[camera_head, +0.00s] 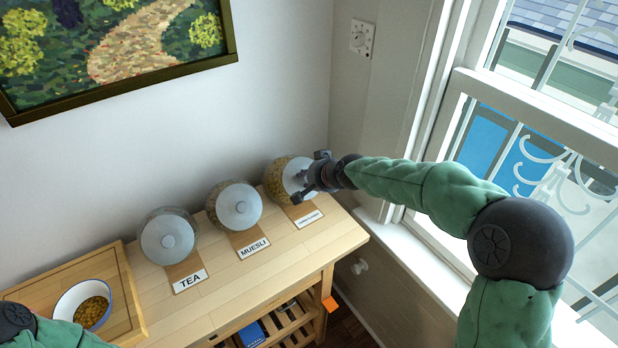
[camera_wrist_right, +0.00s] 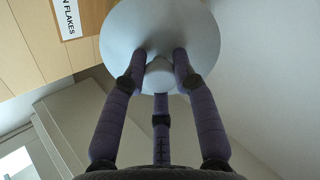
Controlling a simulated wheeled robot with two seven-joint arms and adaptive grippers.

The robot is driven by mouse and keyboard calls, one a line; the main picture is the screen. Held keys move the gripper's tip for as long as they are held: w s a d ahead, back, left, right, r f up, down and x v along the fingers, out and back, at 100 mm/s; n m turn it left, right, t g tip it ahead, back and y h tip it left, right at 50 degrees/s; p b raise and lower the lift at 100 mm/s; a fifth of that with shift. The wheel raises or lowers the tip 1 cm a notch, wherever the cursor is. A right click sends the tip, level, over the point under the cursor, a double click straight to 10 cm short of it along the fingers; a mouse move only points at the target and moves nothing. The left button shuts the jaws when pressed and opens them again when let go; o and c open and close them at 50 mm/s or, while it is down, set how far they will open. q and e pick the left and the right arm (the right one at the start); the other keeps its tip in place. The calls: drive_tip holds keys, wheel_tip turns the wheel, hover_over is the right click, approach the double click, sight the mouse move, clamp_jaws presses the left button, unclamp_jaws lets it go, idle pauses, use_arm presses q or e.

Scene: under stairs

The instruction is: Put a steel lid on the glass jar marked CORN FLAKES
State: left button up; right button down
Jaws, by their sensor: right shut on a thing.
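The glass jar (camera_head: 274,182) with yellowish contents stands at the right end of the row, behind a label card (camera_head: 308,218) that looks like CORN FLAKES. A round steel lid (camera_head: 294,172) is over the jar's mouth; I cannot tell whether it is fully seated. My right gripper (camera_head: 310,178) reaches in from the right and is shut on the lid's knob. In the right wrist view the fingers close round the knob (camera_wrist_right: 159,74) under the pale lid disc (camera_wrist_right: 160,25), which hides the jar. Part of my left arm shows at the lower left; its gripper is out of view.
The MUESLI jar (camera_head: 215,195) and TEA jar (camera_head: 150,222) stand to the left, both with lids on. A wooden tray (camera_head: 125,290) holds a bowl (camera_head: 62,303) of flakes. The wall is close behind, and the window (camera_head: 480,110) is to the right.

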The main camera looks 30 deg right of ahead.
drive_tip(key=shift+x, duration=0.8)
idle(0.9)
drive_tip(key=shift+c, duration=2)
unclamp_jaws()
drive_tip(key=shift+r, duration=0.1)
drive_tip(key=shift+p+v, duration=0.3)
drive_tip(key=shift+v, duration=2.65)
